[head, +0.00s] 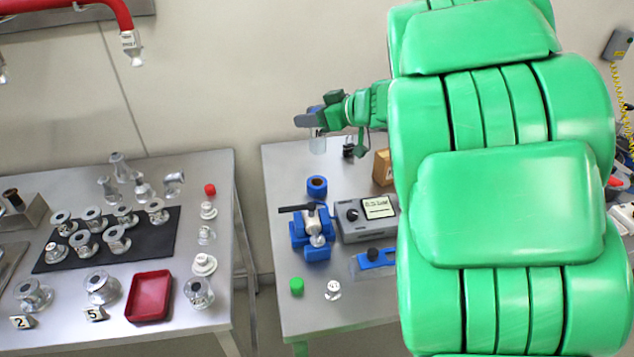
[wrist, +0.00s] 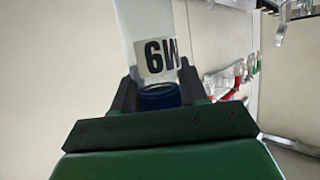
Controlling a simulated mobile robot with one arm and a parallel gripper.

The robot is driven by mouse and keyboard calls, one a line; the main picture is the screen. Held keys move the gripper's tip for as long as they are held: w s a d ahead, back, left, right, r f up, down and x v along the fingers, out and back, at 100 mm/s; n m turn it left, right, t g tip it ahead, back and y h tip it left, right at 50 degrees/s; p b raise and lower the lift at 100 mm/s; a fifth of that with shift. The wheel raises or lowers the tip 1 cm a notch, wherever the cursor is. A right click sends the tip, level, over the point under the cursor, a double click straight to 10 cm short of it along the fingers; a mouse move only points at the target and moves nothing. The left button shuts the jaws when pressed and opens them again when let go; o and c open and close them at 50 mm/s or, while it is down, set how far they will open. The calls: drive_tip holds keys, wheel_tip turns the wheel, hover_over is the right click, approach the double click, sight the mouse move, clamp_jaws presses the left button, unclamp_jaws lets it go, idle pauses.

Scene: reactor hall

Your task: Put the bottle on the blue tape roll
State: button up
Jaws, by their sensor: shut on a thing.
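My gripper (head: 312,121) reaches out over the right-hand table and is shut on the bottle (head: 318,145), which hangs below the fingers. In the wrist view the clear, pale bottle (wrist: 146,30) carries a label with large dark characters. Its blue neck or cap (wrist: 160,95) sits between the two dark jaws of my gripper (wrist: 158,88). The blue tape roll (head: 317,187) lies on the right-hand table, lower in the head view than the bottle. The bottle is apart from the roll. The roll does not clearly show in the wrist view.
A blue vise (head: 311,236) and a grey instrument box (head: 365,220) stand just in front of the roll. A brown block (head: 382,167) and a small dark-topped item (head: 348,149) are at the back. The left table (head: 150,255) holds many metal fittings.

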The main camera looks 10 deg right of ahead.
sight(314, 135)
drive_tip(key=s, duration=0.2)
drive_tip(key=s+f+n+g+y, duration=0.1)
drive_tip(key=s, duration=0.2)
drive_tip(key=s+d+n, duration=0.1)
drive_tip(key=s, duration=0.2)
drive_tip(key=shift+f+g+y, duration=0.3)
drive_tip(key=shift+g+y, duration=0.1)
drive_tip(key=w+f, duration=0.1)
drive_tip(key=w, duration=0.2)
drive_tip(key=w+f, duration=0.1)
drive_tip(key=w, duration=0.2)
drive_tip(key=w+f, duration=0.2)
drive_tip(key=w, duration=0.1)
drive_tip(key=shift+a+f, duration=0.1)
drive_tip(key=shift+a, duration=0.05)
drive_tip(key=shift+w+f, duration=0.75)
drive_tip(key=shift+f, duration=0.7)
drive_tip(key=shift+w+f, duration=0.8)
drive_tip(key=shift+f, duration=0.7)
drive_tip(key=shift+w+f, duration=0.75)
drive_tip(key=shift+f, duration=0.7)
drive_tip(key=o, duration=1)
drive_tip(key=shift+f, duration=0.1)
